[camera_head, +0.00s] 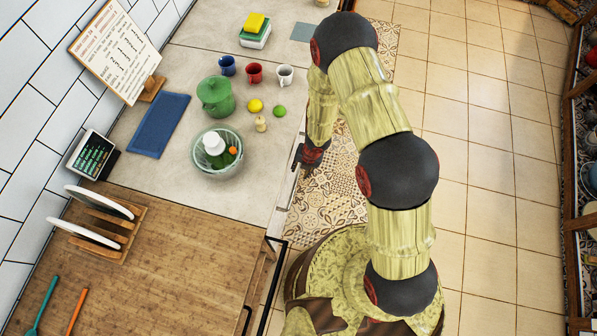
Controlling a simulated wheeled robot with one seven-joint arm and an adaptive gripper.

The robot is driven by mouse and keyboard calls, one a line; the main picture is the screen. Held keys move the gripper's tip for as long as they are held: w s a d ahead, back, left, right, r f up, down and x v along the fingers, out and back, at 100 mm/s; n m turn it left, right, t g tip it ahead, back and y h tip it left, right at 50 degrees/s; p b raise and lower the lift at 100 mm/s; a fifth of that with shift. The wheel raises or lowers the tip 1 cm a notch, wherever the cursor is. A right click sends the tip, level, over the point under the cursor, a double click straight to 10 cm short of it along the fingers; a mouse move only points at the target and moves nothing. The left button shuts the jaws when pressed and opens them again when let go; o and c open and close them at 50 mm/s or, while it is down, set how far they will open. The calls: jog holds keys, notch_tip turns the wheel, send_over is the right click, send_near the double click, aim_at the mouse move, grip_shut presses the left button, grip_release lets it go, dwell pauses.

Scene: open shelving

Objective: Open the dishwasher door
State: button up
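My arm reaches over the floor and bends down toward the counter front. My gripper (299,156) is low beside the counter's front edge, partly hidden by my own wrist and very small in the picture. I cannot tell whether its fingers are open or shut, or whether they touch anything. A narrow pale appliance front (288,190), apparently the dishwasher door, shows edge-on below the grey counter, right beside the gripper. It looks upright and closed, but most of its face is hidden by the steep view. Its handle is not clear.
The grey counter (190,185) holds a green pot (215,97), a glass bowl (229,164), several mugs and fruit. A wooden counter (185,270) with dark-handled fronts adjoins it. A patterned rug (325,195) lies before the counter. Tiled floor (480,180) is clear to the right, up to shelving.

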aim_at(298, 175)
jog(key=shift+w+a+f+b, duration=0.1)
jog(key=shift+a+f+b, duration=0.1)
jog(key=shift+f, duration=0.55)
jog(key=shift+w+a+f+b, duration=0.1)
jog(key=shift+f+b, duration=0.1)
jog(key=shift+f, duration=0.55)
jog(key=shift+a+f+b, duration=0.1)
jog(key=shift+f+b, duration=0.1)
jog(key=shift+f, duration=0.55)
jog(key=c, duration=0.7)
grip_shut()
